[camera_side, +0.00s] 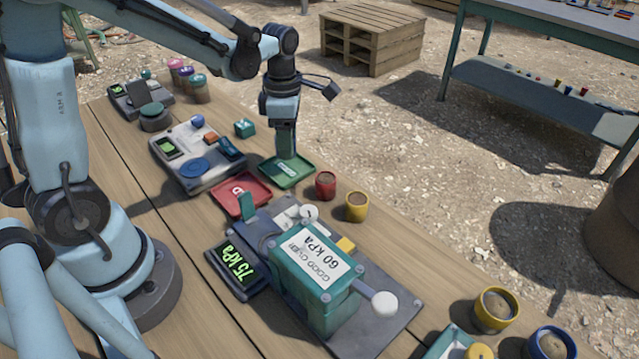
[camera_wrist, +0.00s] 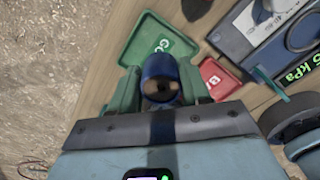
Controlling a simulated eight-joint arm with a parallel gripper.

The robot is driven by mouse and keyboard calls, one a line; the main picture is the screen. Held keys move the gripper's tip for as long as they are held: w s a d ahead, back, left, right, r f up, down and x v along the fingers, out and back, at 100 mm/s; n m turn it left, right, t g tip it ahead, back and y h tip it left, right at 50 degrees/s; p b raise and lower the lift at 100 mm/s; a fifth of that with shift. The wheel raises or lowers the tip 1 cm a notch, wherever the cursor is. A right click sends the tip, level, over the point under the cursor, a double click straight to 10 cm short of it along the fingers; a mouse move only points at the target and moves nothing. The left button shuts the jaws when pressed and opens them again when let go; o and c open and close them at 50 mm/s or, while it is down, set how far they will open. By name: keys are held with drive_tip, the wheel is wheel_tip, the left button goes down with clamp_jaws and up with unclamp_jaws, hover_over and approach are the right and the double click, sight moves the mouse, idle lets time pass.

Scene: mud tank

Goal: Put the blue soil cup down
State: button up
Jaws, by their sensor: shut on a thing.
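My gripper (camera_side: 285,145) points down over the green tray (camera_side: 288,184) in the side view. In the wrist view its green fingers (camera_wrist: 160,92) are shut on the blue soil cup (camera_wrist: 158,66), one on each side. The cup overlaps the near part of the green tray (camera_wrist: 140,28), which bears white lettering. In the side view the fingers hide the held cup, and I cannot tell whether its base touches the tray.
A red tray (camera_side: 229,206) lies beside the green one. A red cup (camera_side: 325,190) and a yellow cup (camera_side: 356,213) stand close by. A green press-like device (camera_side: 320,310) and a grey panel (camera_side: 185,178) flank the trays. Another blue-rimmed cup (camera_side: 552,349) stands at the lower right.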

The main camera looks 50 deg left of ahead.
drive_tip(key=shift+w+a+f, duration=0.15)
drive_tip(key=shift+a+f, duration=0.25)
drive_tip(key=shift+f, duration=1.85)
drive_tip(key=shift+f, duration=0.15)
drive_tip(key=o, duration=1.2)
